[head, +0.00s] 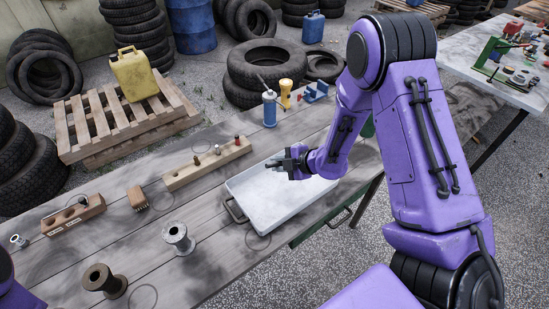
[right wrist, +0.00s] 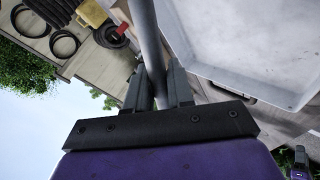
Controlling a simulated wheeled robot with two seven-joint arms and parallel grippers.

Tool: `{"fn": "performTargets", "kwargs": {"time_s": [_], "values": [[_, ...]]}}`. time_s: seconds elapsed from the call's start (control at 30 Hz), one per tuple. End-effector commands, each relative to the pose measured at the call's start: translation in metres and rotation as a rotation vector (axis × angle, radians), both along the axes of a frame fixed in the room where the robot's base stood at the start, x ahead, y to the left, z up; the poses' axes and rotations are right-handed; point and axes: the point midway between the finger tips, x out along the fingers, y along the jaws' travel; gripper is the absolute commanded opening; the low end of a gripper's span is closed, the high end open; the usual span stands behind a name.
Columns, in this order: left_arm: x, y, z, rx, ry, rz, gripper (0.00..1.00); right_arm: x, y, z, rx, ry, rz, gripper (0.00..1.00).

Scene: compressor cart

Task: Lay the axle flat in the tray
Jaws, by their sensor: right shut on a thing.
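The tray (head: 247,221) is white and shallow with a raised rim and wire handles, lying on the plank bench. Its inside looks empty where it shows. My right gripper (head: 284,163) is over the tray's far side in the head view. In the right wrist view it (right wrist: 157,88) is shut on the axle (right wrist: 148,35), a plain grey rod that runs up out of the picture between the fingers. The tray's pale floor (right wrist: 265,40) shows to the right of the rod there. In the head view I cannot make out the axle clearly.
A wooden block with pegs (head: 207,166) lies left of the tray. Two spools (head: 179,238) (head: 104,281), a brush (head: 138,198) and a holed block (head: 73,215) are farther left. A blue bottle (head: 269,110) and yellow item (head: 285,94) stand behind the tray.

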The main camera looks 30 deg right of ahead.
Motion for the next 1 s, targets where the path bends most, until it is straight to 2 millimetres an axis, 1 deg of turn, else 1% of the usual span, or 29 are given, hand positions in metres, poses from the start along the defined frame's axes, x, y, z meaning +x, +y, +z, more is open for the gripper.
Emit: {"fn": "performTargets", "kwargs": {"time_s": [0.03, 0.2, 0.6, 0.73, 1.0], "values": [[-0.001, 0.000, -0.008, 0.000, 0.001, 0.000, 0.52, 0.002, 0.000, -0.009, 0.001, 0.001, 0.001, 0.00], [-0.001, 0.000, -0.026, 0.000, 0.002, 0.000, 0.52, 0.006, 0.000, -0.032, 0.002, 0.007, -0.001, 0.00], [-0.001, 0.000, -0.065, 0.000, 0.000, 0.000, 0.52, 0.006, -0.002, -0.079, 0.001, 0.008, -0.003, 0.00], [-0.001, 0.000, -0.070, -0.001, 0.001, 0.000, 0.52, 0.006, -0.002, -0.086, 0.002, 0.007, -0.004, 0.00], [-0.001, 0.000, -0.069, 0.000, 0.000, 0.000, 0.52, 0.006, -0.002, -0.085, 0.002, 0.007, -0.004, 0.00]]}}
